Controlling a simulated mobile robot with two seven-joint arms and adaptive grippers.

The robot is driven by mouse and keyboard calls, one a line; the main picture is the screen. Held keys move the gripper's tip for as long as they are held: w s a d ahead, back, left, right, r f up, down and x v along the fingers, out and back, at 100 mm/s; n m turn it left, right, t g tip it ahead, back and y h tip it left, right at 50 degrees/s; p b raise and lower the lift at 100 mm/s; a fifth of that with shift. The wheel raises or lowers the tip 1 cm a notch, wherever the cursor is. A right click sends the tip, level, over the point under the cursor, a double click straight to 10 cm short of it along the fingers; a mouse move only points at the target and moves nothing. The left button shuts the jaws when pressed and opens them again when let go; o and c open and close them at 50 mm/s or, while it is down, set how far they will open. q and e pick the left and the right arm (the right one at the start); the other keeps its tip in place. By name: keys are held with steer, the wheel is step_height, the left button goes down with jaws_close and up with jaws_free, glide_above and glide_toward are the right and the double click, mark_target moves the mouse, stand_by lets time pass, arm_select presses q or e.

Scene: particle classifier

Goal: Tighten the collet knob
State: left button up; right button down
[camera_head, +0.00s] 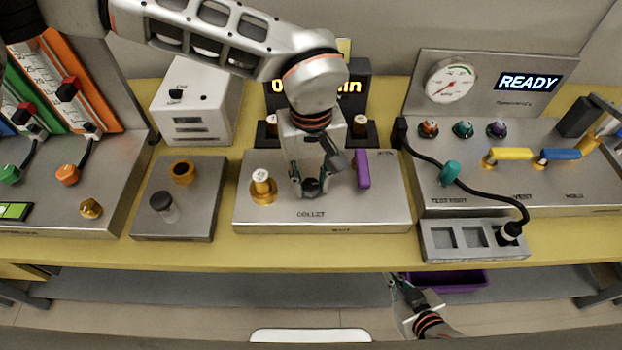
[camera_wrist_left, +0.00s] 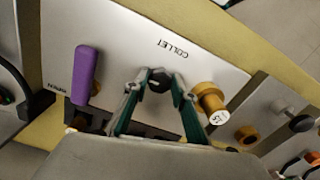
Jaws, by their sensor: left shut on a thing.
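The black collet knob (camera_head: 311,187) stands on a grey metal panel (camera_head: 355,214), just above the printed word COLLET. My left gripper (camera_head: 310,180) reaches down over the panel and is shut on the knob. In the left wrist view the dark knob (camera_wrist_left: 159,80) sits between the two green-sided fingertips (camera_wrist_left: 159,84), with its top partly covered by them. My right gripper (camera_head: 406,287) hangs low in front of the bench, away from the panel; its fingers are too small to tell open from shut.
A purple lever (camera_head: 363,169) stands close to the right of my left gripper. A brass post with a white cap (camera_head: 262,187) is close on its left. A grey block with square pockets (camera_head: 470,238) and a black cable (camera_head: 480,190) lie farther right. A purple bin (camera_head: 460,281) sits below the bench.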

mark_target(311, 184)
arm_select(q)
steer(key=o, duration=1.1)
step_height(311, 184, up, 12)
steer(key=shift+r, duration=0.1)
stand_by(0.4)
